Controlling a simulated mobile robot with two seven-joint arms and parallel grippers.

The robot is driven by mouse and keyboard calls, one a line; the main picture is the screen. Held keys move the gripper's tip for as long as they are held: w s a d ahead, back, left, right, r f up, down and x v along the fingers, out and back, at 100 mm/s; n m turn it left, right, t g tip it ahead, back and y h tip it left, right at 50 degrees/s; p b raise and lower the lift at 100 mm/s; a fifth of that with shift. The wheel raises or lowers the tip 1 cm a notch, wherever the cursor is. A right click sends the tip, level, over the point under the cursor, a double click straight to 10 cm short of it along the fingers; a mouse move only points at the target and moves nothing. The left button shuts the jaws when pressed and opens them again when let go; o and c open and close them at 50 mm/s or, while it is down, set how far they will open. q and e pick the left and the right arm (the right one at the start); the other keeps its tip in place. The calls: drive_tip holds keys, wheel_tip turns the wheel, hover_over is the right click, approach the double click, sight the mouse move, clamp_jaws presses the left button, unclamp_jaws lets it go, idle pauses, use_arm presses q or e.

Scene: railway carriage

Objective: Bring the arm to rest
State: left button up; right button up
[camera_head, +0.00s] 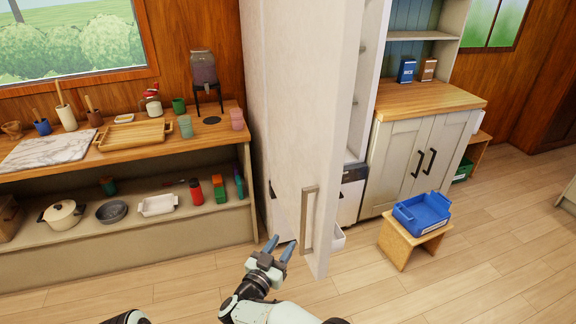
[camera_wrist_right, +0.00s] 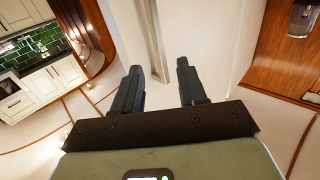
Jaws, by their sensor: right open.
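My right gripper (camera_head: 281,246) is open and empty in front of the tall white door (camera_head: 290,130), near the lower part of its long metal handle (camera_head: 308,220). The door stands open, swung out into the room. In the right wrist view, the two dark fingers (camera_wrist_right: 160,82) are spread with nothing between them, and the white door and its handle (camera_wrist_right: 155,40) are beyond them. I cannot tell whether a fingertip touches the door. Only a dark piece of my left arm shows at the bottom edge of the head view; its gripper is out of frame.
A wooden counter (camera_head: 60,175) with pots, cups and a tray (camera_head: 134,135) stands at the left. A blue crate (camera_head: 422,214) sits on a small wooden stool (camera_head: 398,246) at the right, before a cabinet (camera_head: 410,160). The floor at the lower right is clear.

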drive_tip(key=d+f+n+g+y+p, duration=0.1)
drive_tip(key=d+f+y, duration=0.1)
drive_tip(key=d+f, duration=0.3)
drive_tip(key=d+f+n+g+y, duration=0.1)
drive_tip(key=d+f, duration=0.1)
drive_tip(key=f, duration=0.5)
drive_tip(key=s+d+f+n+g+y+p, duration=0.1)
drive_tip(key=s+d+f+g+y, duration=0.15)
drive_tip(key=s+d+f, duration=0.35)
drive_tip(key=s+d+f+g+y+p, duration=0.1)
drive_tip(key=s+d+f+g, duration=0.2)
drive_tip(key=f, duration=0.6)
use_arm(q)
wheel_tip(320, 180, up, 6)
drive_tip(key=w+p, duration=0.2)
drive_tip(key=shift+w, duration=0.15)
use_arm(e)
drive_tip(key=s+f+g+y, duration=0.1)
drive_tip(key=s+g, duration=0.2)
drive_tip(key=s, duration=0.7)
drive_tip(key=s+f+m+g+y, duration=0.1)
drive_tip(key=s+g+y, duration=0.1)
drive_tip(key=s, duration=0.8)
drive_tip(key=s+f+m+g+y, duration=0.1)
drive_tip(key=s+g, duration=0.4)
drive_tip(key=s, duration=0.5)
drive_tip(key=shift+s+d+f+y, duration=0.15)
drive_tip(key=shift+s+f+y, duration=0.15)
drive_tip(key=shift+f+y, duration=0.1)
